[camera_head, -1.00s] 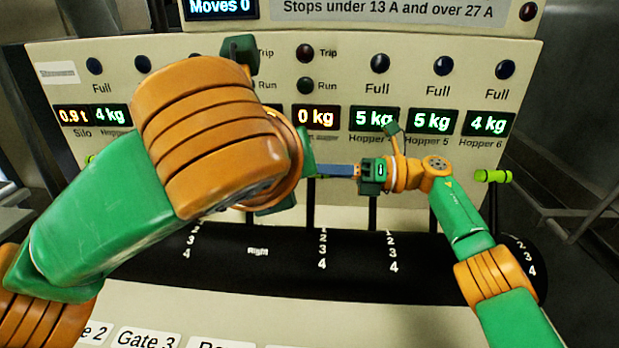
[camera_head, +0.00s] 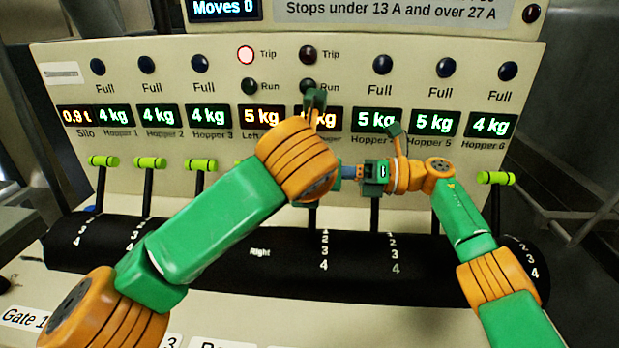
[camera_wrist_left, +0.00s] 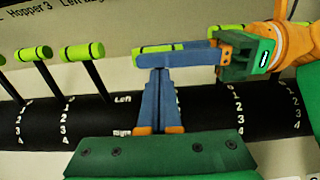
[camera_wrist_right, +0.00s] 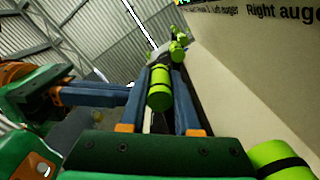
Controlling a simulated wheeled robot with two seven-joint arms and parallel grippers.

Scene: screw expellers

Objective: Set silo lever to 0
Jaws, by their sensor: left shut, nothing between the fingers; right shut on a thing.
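A lever with a lime-green handle (camera_wrist_right: 160,88) stands just right of the lever marked Left/Right (camera_wrist_left: 83,50). No name plate shows for it, so I cannot confirm that it is the silo lever. My right gripper (camera_head: 350,172) is shut on this handle, coming from the right, as the left wrist view also shows (camera_wrist_left: 165,47). My left gripper (camera_wrist_left: 160,75) is shut and empty, its tips close below the handle and the right fingers; I cannot tell whether they touch. Its forearm hides its tips in the head view.
Other lime-handled levers stand to the left (camera_head: 103,161) and far right (camera_head: 495,178), close beside each other along the black drum (camera_head: 90,255). The silo display (camera_head: 75,118) reads 0.9 t. The left auger's trip lamp (camera_head: 246,55) glows.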

